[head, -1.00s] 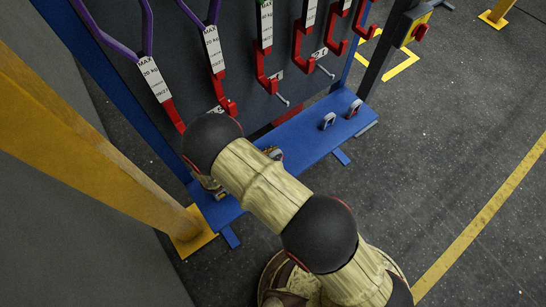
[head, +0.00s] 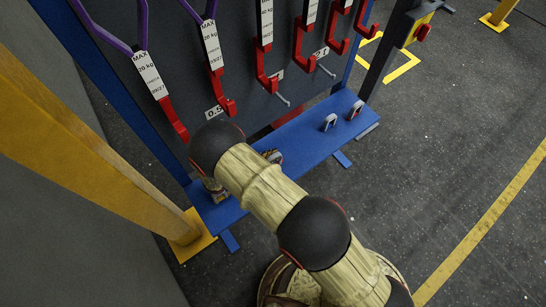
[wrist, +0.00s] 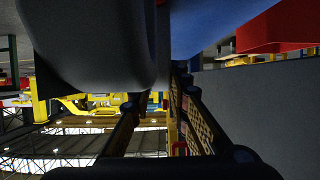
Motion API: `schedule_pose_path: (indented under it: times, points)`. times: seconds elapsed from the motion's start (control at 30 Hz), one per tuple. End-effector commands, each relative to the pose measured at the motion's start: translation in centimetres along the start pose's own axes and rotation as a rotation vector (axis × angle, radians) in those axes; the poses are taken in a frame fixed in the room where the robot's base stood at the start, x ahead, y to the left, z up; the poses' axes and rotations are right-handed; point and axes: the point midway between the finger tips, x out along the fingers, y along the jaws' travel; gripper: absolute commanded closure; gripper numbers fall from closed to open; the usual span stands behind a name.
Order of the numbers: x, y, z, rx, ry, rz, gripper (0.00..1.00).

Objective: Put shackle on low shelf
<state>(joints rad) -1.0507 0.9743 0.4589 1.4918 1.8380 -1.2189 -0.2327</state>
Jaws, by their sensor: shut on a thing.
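My gripper (head: 216,190) is at the left end of the blue low shelf (head: 295,142), largely hidden behind my arm. In the wrist view its two dark fingers (wrist: 158,95) reach up to a large, smooth grey shape (wrist: 85,40), which seems to be the held shackle seen very close. My gripper is shut on it. Its full outline is cut off, and the head view hides it. I cannot tell whether it touches the shelf. Other grey shackles stand on the shelf: one just right of my arm (head: 272,156) and two farther right (head: 329,122), (head: 355,110).
A dark panel (head: 235,65) with red hooks (head: 222,93) and hanging purple slings (head: 98,32) rises behind the shelf. A yellow post (head: 85,145) stands close on the left. The shelf between the middle and right shackles is bare. Open floor lies to the right.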

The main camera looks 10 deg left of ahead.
Motion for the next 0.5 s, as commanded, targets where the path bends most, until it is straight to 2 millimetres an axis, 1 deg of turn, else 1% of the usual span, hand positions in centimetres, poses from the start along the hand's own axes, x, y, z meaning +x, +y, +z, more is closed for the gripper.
schedule_pose_path:
  times: [0.07,0.33,0.5]
  points:
    - [0.05,0.02,0.12,0.000,0.000,0.000,0.80]
    - [0.05,0.03,0.09,0.000,0.000,0.000,0.65]
    - [0.05,0.03,0.09,0.000,0.000,0.000,0.64]
